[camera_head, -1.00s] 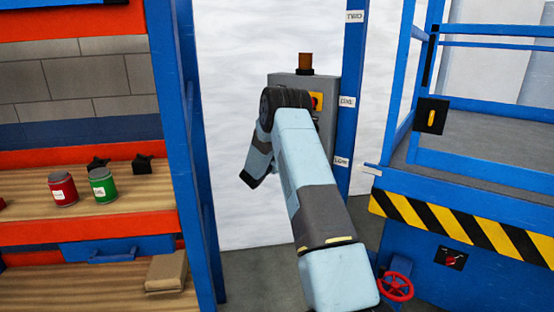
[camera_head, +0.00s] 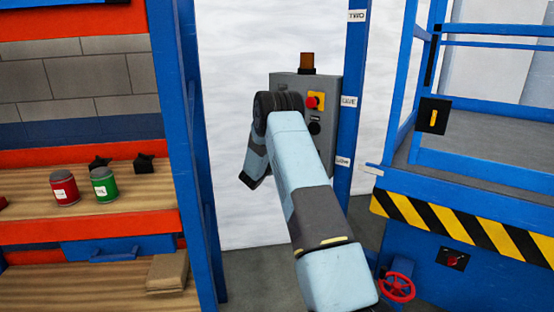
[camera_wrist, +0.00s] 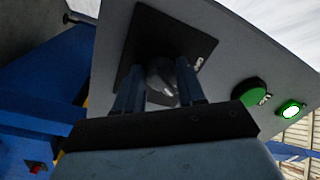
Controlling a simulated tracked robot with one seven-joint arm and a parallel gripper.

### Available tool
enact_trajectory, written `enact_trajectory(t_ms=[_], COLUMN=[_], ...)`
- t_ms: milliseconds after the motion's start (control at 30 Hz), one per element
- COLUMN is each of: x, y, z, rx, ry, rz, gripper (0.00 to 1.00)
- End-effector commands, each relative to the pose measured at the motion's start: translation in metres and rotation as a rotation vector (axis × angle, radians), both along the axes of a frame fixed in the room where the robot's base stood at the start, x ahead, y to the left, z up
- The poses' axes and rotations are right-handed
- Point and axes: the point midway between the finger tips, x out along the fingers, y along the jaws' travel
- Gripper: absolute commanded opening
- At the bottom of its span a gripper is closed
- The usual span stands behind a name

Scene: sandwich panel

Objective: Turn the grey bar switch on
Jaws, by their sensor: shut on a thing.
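The grey bar switch (camera_wrist: 162,80) sits on a black square plate (camera_wrist: 146,37) on the front of the grey control box (camera_wrist: 220,50), seen in the wrist view. My gripper (camera_wrist: 159,72) is shut on the bar, with one dark finger on each side of it. A small white-lettered label shows at the plate's edge; its text is hard to read. In the head view the control box (camera_head: 332,88) stands behind my arm, which hides the bar switch and my fingers.
A green button (camera_wrist: 250,92) and a lit green lamp (camera_wrist: 291,109) are beside the switch. The box has a red button (camera_head: 312,102) on yellow and an amber beacon (camera_head: 307,62). A blue post (camera_head: 350,120) stands right; shelving (camera_head: 90,230) is left.

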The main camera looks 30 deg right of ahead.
Motion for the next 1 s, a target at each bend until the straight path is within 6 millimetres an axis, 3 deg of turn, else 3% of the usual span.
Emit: enact_trajectory(t_ms=[533,567,800,1000], x=[0.0026,0.0026,0.0010,0.0002], y=[0.0016,0.0015,0.0000,-0.0009], z=[0.0051,0.0051,0.0028,0.0016], rx=[0.010,0.010,0.011,0.012], ry=[-0.032,-0.032,-0.028,-0.026], rz=[0.005,0.005,0.002,-0.001], gripper=[0.09,0.40,0.63,0.64])
